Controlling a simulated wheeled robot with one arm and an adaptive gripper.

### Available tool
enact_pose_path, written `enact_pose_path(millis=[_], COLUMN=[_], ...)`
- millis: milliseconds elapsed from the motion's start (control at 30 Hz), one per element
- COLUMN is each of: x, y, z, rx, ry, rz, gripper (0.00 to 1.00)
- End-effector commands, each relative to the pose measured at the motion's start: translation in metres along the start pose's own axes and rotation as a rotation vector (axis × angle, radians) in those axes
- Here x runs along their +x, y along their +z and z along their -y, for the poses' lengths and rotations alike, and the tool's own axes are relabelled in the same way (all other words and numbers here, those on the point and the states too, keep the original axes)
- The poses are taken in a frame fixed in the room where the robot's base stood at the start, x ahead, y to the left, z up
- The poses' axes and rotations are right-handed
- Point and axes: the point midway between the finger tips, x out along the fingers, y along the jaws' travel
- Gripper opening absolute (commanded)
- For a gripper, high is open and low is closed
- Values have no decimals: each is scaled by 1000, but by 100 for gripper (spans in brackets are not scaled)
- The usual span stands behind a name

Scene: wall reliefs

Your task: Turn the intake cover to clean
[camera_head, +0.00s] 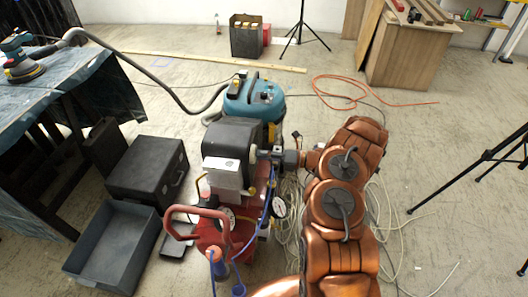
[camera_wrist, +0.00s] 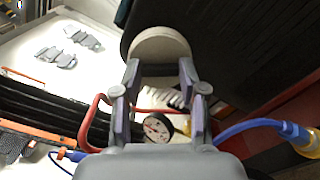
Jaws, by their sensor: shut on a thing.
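The intake cover (camera_wrist: 160,43) is a pale round disc on the dark ribbed housing in the wrist view. My gripper (camera_wrist: 160,75) has its two grey fingers on either side of the cover's lower part and is shut on it. In the head view my gripper (camera_head: 271,155) reaches from the right to the side of the black motor housing (camera_head: 232,137) on the red compressor (camera_head: 213,235). No "clean" mark is readable, so I cannot tell the cover's setting.
A pressure gauge (camera_wrist: 157,127) and a blue hose (camera_wrist: 248,128) lie close below my gripper. A teal vacuum (camera_head: 255,98) stands behind the compressor. A black case (camera_head: 148,168) and grey tray (camera_head: 115,245) are left. Loose cables lie around my arm; the right-hand floor is mostly open.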

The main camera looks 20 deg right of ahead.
Motion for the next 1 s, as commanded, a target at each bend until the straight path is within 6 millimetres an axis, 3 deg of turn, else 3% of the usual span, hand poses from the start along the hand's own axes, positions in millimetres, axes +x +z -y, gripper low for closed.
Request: enact_pose_path(millis=[500,1000], x=[0,0], y=[-1,0], z=[1,1], rx=[431,588], ry=[-2,-1], rz=[-1,1], gripper=[7,7])
